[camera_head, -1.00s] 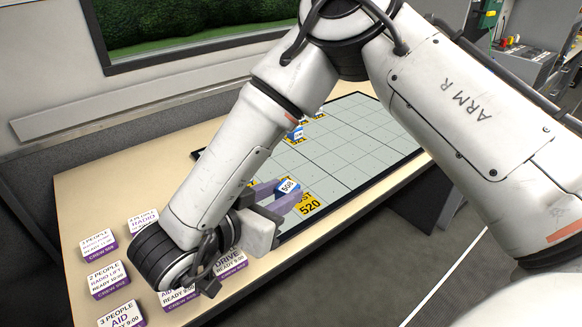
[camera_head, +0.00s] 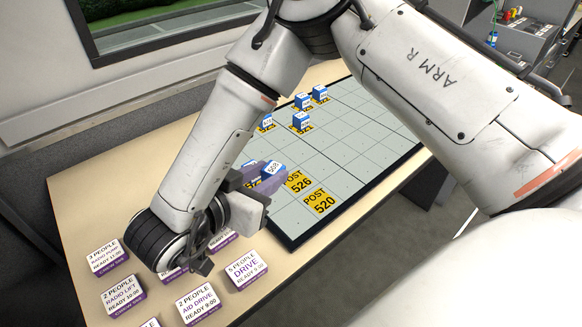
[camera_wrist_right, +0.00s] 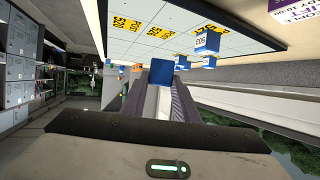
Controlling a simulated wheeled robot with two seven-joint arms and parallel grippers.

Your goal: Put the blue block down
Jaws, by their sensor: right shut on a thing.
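The blue block (camera_head: 273,170), with a white top reading 508, is held between the purple fingers of my right gripper (camera_head: 268,177). It also shows as a plain blue face at the fingertips in the right wrist view (camera_wrist_right: 161,77). My right gripper is shut on it, over the near left part of the grey gridded board (camera_head: 345,150). I cannot tell whether the block touches the board. The yellow POST 526 label (camera_head: 299,182) is just right of the block, and the POST 520 label (camera_head: 320,201) is farther right. My left gripper is not in view.
Several other blue blocks (camera_head: 301,121) stand on yellow labels toward the far left of the board. One blue block (camera_wrist_right: 207,43) is near the fingers in the wrist view. White-and-purple crew cards (camera_head: 201,304) lie on the table in front. The board's right side is clear.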

